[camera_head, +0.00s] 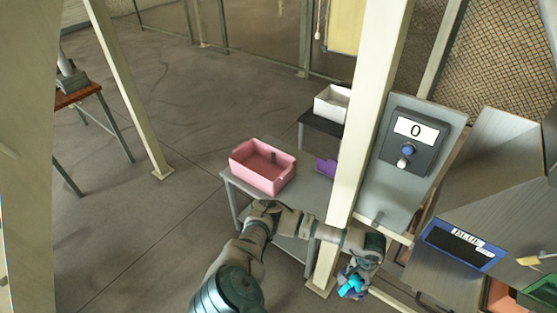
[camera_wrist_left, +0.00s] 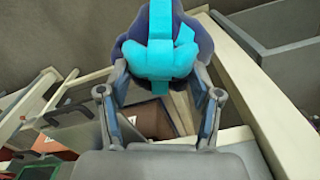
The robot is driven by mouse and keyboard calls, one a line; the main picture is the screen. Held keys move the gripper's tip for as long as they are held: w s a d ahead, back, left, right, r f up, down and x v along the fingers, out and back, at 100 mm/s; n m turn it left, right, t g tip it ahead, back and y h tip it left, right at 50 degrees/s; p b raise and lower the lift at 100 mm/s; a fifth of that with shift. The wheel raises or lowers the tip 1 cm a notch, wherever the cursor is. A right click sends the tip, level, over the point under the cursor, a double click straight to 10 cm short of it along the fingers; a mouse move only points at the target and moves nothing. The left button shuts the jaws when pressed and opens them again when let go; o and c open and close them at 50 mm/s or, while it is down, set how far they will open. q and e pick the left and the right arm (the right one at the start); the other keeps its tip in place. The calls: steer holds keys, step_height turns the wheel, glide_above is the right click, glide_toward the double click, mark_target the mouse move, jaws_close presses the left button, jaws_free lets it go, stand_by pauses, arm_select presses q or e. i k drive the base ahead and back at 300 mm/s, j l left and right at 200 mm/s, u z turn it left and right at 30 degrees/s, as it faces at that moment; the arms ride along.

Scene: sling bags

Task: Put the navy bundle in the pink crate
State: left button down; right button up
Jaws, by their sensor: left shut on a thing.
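The navy bundle with cyan bands (camera_head: 352,285) hangs in my left gripper (camera_head: 362,268) at the lower right of the head view, just right of the pale post. In the left wrist view the bundle (camera_wrist_left: 160,62) sits between the two fingertips (camera_wrist_left: 162,82), which are closed on its sides. The pink crate (camera_head: 252,177) stands on a grey table left of the post, up and left from my gripper; a small dark patch shows on its inner wall, and no bundle is seen in it. My right gripper is not in view.
The pale post (camera_head: 360,130) rises between gripper and pink crate in the picture. A purple crate (camera_head: 326,167) is partly hidden behind it. A white crate (camera_head: 331,106) stands farther back.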

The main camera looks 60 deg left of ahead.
mark_target(259, 171)
steer(key=j+z, duration=0.1)
steer(key=j, duration=0.5)
steer(key=j+z, duration=0.15)
steer(key=j, duration=0.45)
steer(key=k+j+z, duration=0.1)
steer(key=j, duration=0.5)
steer(key=k+j+z, duration=0.1)
steer(key=j, duration=0.45)
steer(key=k+j+z, duration=0.1)
steer(key=j, duration=0.5)
steer(key=k+j+z, duration=0.15)
steer(key=j, duration=0.4)
steer(key=k+j+z, duration=0.1)
steer(key=j, duration=0.45)
steer(key=k+j+z, duration=0.1)
steer(key=k+j, duration=0.2)
steer(key=j, duration=0.2)
